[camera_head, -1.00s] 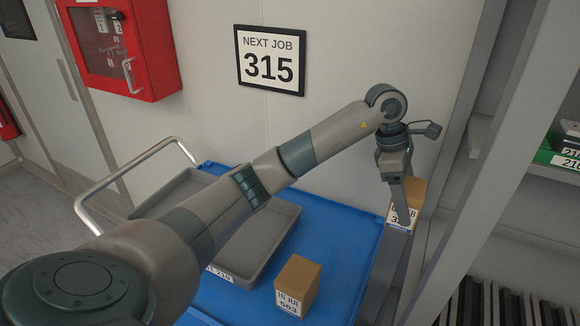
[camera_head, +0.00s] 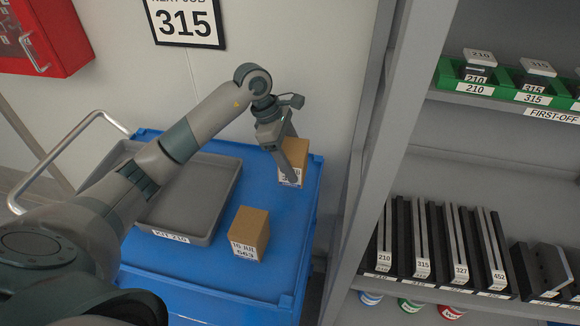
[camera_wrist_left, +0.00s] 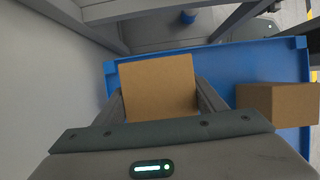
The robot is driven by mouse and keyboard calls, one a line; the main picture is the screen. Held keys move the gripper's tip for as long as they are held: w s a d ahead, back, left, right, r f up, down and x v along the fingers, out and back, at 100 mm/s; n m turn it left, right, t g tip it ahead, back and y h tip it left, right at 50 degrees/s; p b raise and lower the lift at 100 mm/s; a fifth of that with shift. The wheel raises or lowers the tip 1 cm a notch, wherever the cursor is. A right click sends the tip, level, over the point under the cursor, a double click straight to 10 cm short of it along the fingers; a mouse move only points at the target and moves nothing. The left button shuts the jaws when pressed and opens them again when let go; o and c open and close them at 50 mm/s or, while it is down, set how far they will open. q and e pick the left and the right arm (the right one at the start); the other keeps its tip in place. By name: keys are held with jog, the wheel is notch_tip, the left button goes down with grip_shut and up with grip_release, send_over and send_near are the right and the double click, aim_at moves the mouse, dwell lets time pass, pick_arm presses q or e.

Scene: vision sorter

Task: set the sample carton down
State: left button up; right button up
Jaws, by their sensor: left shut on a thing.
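My left gripper (camera_head: 284,156) is shut on a brown carton (camera_head: 300,152) with a white label, at the far right corner of the blue cart top (camera_head: 283,235). A finger covers part of the label. In the left wrist view the carton (camera_wrist_left: 158,87) sits between the fingers, with the blue cart top behind it. I cannot tell whether its base touches the cart. A second brown carton (camera_head: 252,222), with a dated label, stands nearer on the cart. My right gripper is not in view.
A grey tray (camera_head: 232,190) labelled KIT 210 takes up the cart's left part. A shelf unit (camera_head: 375,170) stands right of the cart, with green bins (camera_head: 535,86) and dark numbered holders (camera_head: 430,240). A wall sign (camera_head: 186,20) reads 315. Blue surface is clear around the cartons.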

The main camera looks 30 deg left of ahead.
pick_arm(q)
jog(key=shift+s+a+f, duration=0.2)
jog(key=shift+s+a, duration=0.05)
jog(key=shift+a, duration=0.15)
jog(key=shift+d+f+p, duration=0.1)
jog(key=shift+f+p, duration=0.45)
jog(key=shift+f, duration=0.05)
notch_tip(320, 180, down, 2)
jog(key=shift+p, duration=0.5)
jog(key=shift+f, duration=0.4)
jog(key=shift+f, duration=0.1)
